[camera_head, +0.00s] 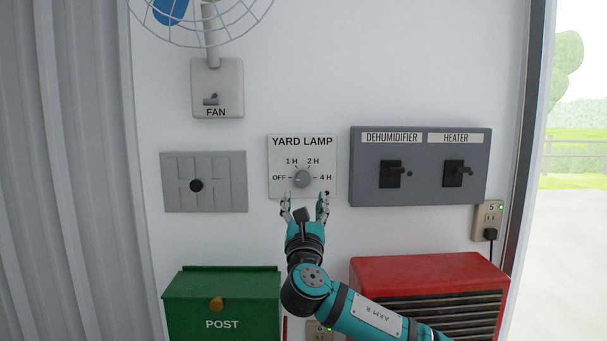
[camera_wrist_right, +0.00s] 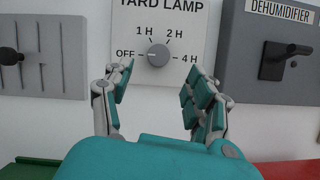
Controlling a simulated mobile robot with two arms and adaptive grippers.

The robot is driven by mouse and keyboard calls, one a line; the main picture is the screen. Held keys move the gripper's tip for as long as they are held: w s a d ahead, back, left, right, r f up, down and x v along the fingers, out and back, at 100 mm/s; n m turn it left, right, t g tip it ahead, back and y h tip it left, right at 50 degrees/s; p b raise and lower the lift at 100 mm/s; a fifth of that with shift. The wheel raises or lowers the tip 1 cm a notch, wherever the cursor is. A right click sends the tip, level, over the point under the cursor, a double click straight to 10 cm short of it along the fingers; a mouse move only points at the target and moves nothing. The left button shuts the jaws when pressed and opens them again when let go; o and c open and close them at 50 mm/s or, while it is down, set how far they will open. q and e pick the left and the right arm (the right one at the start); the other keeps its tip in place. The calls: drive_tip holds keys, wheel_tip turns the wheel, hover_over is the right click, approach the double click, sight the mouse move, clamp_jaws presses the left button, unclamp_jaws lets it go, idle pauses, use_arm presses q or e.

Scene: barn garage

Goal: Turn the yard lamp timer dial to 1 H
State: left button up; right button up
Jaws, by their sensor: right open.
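The yard lamp timer (camera_head: 327,143) is a white wall plate marked OFF, 1 H, 2 H and 4 H. Its round grey dial (camera_head: 302,179) sits at the plate's centre, and a small pointer mark on it faces left toward OFF. The dial also shows in the right wrist view (camera_wrist_right: 158,55). My right gripper (camera_head: 304,200) is open and empty, just below the dial, with its fingers spread to either side. In the right wrist view the fingers (camera_wrist_right: 158,85) do not touch the dial. My left gripper is not in view.
A grey panel with DEHUMIDIFIER and HEATER switches (camera_head: 423,195) is close on the right. A grey shifter plate (camera_head: 225,170) is on the left, and a FAN switch (camera_head: 217,80) is above. A green POST box (camera_head: 250,300) and a red heater (camera_head: 430,268) are below.

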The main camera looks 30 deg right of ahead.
sight(302, 181)
drive_tip(key=p+x, duration=0.2)
drive_tip(key=x, duration=0.5)
drive_tip(key=shift+w+d+p, duration=0.1)
drive_tip(key=shift+w+p, duration=0.05)
drive_tip(key=shift+p, duration=0.2)
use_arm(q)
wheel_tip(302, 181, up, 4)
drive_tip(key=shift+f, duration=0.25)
